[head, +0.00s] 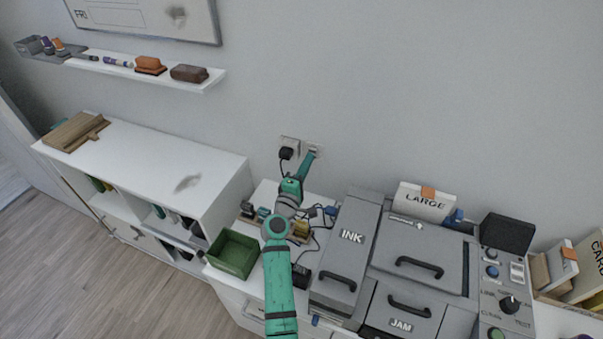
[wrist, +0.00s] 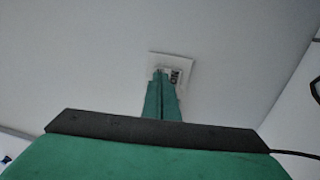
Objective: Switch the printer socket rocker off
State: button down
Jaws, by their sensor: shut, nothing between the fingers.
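A wall socket plate (head: 316,147) is on the grey wall, right of another socket with a black plug (head: 287,153) in it. In the wrist view the pale plate (wrist: 186,63) shows a small dark marking (wrist: 176,75) that seems to read "ON". My gripper (head: 310,156) is shut and empty, its green fingers pointing at the plate. In the wrist view the fingertips (wrist: 160,74) overlap the plate's lower left part, beside the marking. The rocker itself is mostly hidden behind them. I cannot tell whether they touch it.
A large grey printer (head: 418,250) marked INK and JAM stands right of my arm. A green bin (head: 233,254) sits to the left, with cables and black adapters (head: 301,275) near my arm. A white shelf unit (head: 150,160) is further left.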

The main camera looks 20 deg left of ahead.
jog(key=shift+w+a+r, duration=0.1)
jog(key=shift+w+a, duration=0.05)
jog(key=shift+w, duration=0.2)
jog(key=shift+w+d, duration=0.35)
jog(key=shift+d, duration=0.15)
jog(key=shift+a, duration=0.1)
jog(key=shift+w+a+r, duration=0.1)
jog(key=shift+a+r, duration=0.05)
jog(key=shift+a, duration=0.05)
jog(key=shift+s, duration=0.3)
jog(key=s+r, duration=0.1)
jog(key=s, duration=1.2)
jog(key=shift+r, duration=0.3)
